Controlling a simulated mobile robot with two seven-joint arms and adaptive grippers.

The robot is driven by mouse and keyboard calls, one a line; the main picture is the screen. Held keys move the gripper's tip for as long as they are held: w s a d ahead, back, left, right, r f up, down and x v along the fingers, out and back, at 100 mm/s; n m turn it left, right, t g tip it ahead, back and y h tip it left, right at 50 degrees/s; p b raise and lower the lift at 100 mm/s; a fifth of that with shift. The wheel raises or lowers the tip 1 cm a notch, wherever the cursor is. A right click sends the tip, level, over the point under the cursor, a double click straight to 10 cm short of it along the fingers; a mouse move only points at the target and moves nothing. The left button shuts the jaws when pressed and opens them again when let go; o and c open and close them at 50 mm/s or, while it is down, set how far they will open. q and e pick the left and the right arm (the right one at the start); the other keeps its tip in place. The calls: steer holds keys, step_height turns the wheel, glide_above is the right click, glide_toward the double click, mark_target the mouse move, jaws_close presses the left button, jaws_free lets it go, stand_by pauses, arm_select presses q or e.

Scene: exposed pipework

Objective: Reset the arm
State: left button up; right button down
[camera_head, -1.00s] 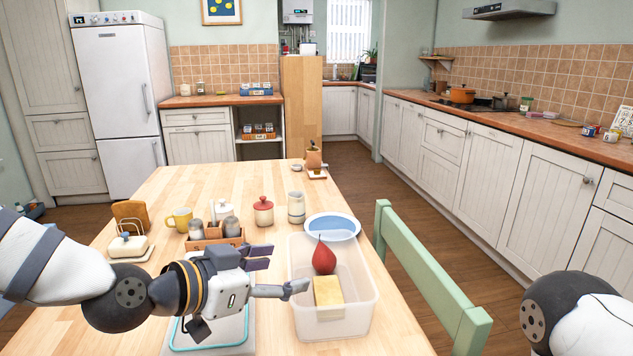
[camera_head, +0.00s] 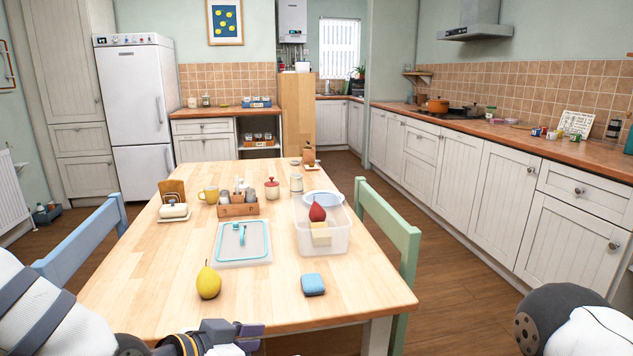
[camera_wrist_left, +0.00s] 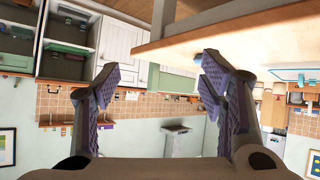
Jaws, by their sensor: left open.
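My left arm comes in at the bottom left of the head view, drawn back to the table's near edge. Its gripper (camera_head: 232,338) is cut off there by the lower frame edge. In the left wrist view the left gripper (camera_wrist_left: 158,88) has its purple-padded fingers spread apart with nothing between them.
A green chair (camera_head: 385,225) stands right, a blue chair (camera_head: 85,243) left.

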arm_select(q)
steer(key=s+a+f+n+g+y, duration=0.2)
steer(key=s+a+f+g, duration=0.1)
steer(key=s+f, duration=0.6)
steer(key=s+a+f+n+g+y, duration=0.2)
steer(key=s+f+g, duration=0.1)
steer(key=s+f, duration=0.6)
steer(key=s+a+f+n+g+y, duration=0.1)
steer(key=s+a+f+g+y, duration=0.1)
steer(key=s+a, duration=0.3)
steer(key=s+a+f+n+g+y, duration=0.1)
steer(key=s+a, duration=0.4)
steer(key=s, duration=0.9)
steer(key=shift+f+n+g+y, duration=0.4)
steer(key=shift+f+n+g, duration=0.2)
steer(key=shift+n+g, duration=0.25)
